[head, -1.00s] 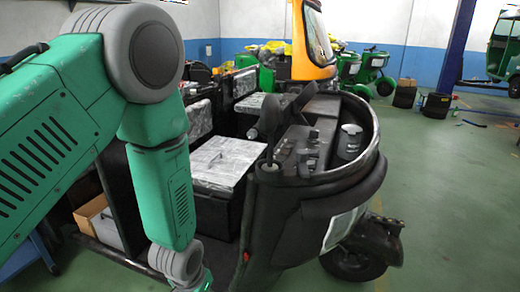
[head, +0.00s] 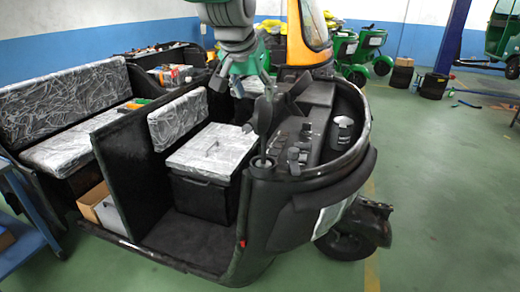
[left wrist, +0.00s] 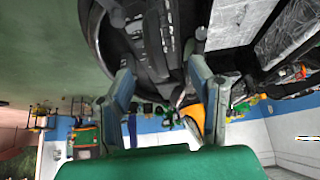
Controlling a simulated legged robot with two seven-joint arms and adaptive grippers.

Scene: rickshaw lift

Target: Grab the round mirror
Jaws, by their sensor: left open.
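A dark rounded paddle shape (head: 265,115) stands on a thin stalk at the left side of the rickshaw's dashboard. It looks like the back of the round mirror, though its glass does not show. My left gripper (head: 240,88) comes down from the top of the head view, fingers spread and empty, just above and left of this shape. In the left wrist view, the left gripper's fingers (left wrist: 160,68) are apart, with the black dashboard beyond them. I cannot pick out the mirror clearly there. My right gripper is not in view.
The black rickshaw front (head: 300,210) holds a dashboard with several knobs. A silver-topped box (head: 212,150) and wrapped seats (head: 70,100) lie to the left. An orange windshield frame (head: 308,45) rises close behind the gripper.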

